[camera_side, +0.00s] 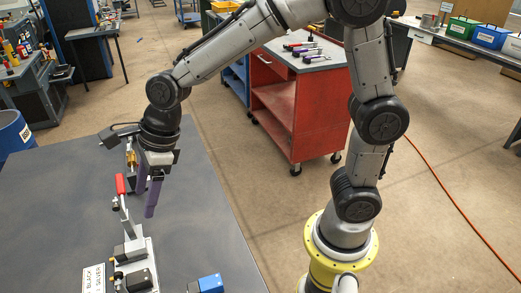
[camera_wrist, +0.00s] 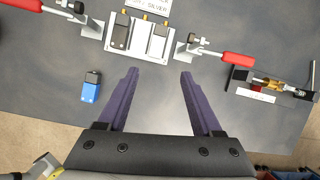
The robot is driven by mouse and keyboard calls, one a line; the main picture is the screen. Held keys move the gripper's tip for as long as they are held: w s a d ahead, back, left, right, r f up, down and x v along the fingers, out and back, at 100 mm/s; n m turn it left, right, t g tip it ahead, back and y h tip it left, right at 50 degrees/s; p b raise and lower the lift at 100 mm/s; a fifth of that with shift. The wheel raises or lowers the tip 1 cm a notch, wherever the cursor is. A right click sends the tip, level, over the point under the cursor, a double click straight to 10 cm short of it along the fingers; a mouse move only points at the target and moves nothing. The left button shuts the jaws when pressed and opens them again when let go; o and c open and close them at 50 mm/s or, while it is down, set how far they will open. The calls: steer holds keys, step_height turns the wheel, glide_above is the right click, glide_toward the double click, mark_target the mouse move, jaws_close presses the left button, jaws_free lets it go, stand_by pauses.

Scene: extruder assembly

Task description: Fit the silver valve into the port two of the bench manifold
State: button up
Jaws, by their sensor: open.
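The bench manifold (camera_wrist: 138,42) is a pale plate at the top of the wrist view; it also shows at the bottom of the side view (camera_side: 151,254). A dark block (camera_wrist: 120,32) sits on its left part. A grey, silver-looking block (camera_wrist: 157,42) sits on its right part, apparently the silver valve. The strip between them looks bare. Port numbers cannot be read. My gripper (camera_wrist: 159,74) is open and empty, its purple fingers pointing toward the manifold. In the side view my gripper (camera_side: 145,209) hangs above the table, clear of the manifold.
A blue block (camera_wrist: 91,88) lies loose on the grey table (camera_wrist: 45,85). Red-handled toggle clamps (camera_wrist: 228,58) flank the manifold. A fixture with a brass part (camera_wrist: 264,83) stands to the right. A label card (camera_side: 93,279) names black and silver.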

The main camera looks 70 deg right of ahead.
steer(key=s+d+r+n+t+h, duration=0.1)
steer(key=s+d+r+n, duration=0.1)
steer(key=s+d+n, duration=0.6)
steer(key=s+d+r+n+t+h, duration=0.1)
steer(key=s+d+r+n+h, duration=0.1)
steer(key=s+d+n, duration=0.7)
steer(key=s+r+n, duration=0.1)
steer(key=s+n, duration=0.2)
steer(key=n, duration=0.5)
steer(key=shift+s+r, duration=0.2)
steer(key=shift+s, duration=0.2)
